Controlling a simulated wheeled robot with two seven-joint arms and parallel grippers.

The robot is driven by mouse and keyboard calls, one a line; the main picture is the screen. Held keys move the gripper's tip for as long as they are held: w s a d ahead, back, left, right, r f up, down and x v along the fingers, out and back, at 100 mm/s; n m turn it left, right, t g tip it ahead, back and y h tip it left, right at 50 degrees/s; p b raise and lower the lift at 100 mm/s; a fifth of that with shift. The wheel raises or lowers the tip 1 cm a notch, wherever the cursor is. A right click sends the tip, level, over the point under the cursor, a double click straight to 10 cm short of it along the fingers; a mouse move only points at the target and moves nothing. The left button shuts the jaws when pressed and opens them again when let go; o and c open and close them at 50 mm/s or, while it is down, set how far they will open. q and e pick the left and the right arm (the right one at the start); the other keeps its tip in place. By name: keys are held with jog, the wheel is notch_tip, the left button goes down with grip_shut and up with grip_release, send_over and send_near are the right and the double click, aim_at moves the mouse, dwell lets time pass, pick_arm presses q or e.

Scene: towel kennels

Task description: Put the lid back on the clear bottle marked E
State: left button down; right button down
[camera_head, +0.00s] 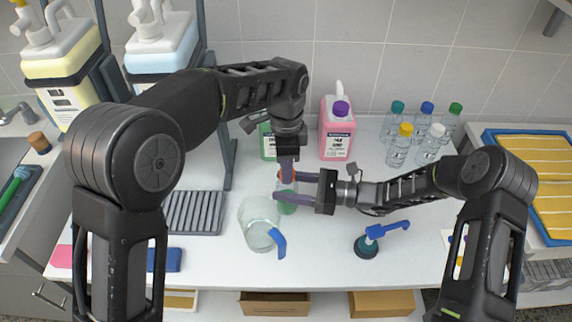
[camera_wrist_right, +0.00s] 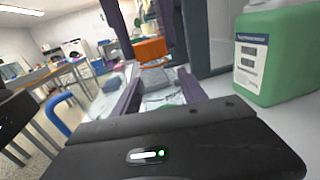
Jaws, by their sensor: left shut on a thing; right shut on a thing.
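The clear bottle (camera_head: 287,207) stands on the white counter, partly hidden by my grippers, with something green showing through its lower part. Its E mark is not readable. My right gripper (camera_head: 283,186) reaches in from the right and is shut on the bottle, which also shows between its fingers in the right wrist view (camera_wrist_right: 158,82). My left gripper (camera_head: 287,172) points down over the bottle, shut on the orange lid (camera_wrist_right: 151,50). The lid is at the bottle's top; I cannot tell whether it is seated or just above.
A clear jug with a blue handle (camera_head: 260,232) stands close in front. A blue pump top (camera_head: 372,243) is at front right. Behind are a green canister (camera_head: 267,143) and a pink canister (camera_head: 338,133). Several capped clear bottles (camera_head: 398,152) stand back right. A grey rack (camera_head: 193,213) lies left.

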pick_arm(q)
jog(key=m, duration=0.6)
jog(key=shift+w, duration=0.1)
jog(key=m, duration=0.5)
jog(key=shift+m, duration=0.3)
jog(key=m, duration=0.6)
jog(key=shift+w+d+f, duration=0.1)
jog(key=m, duration=0.5)
jog(key=shift+d, duration=0.1)
jog(key=m, duration=0.3)
jog(key=c, duration=1)
grip_release()
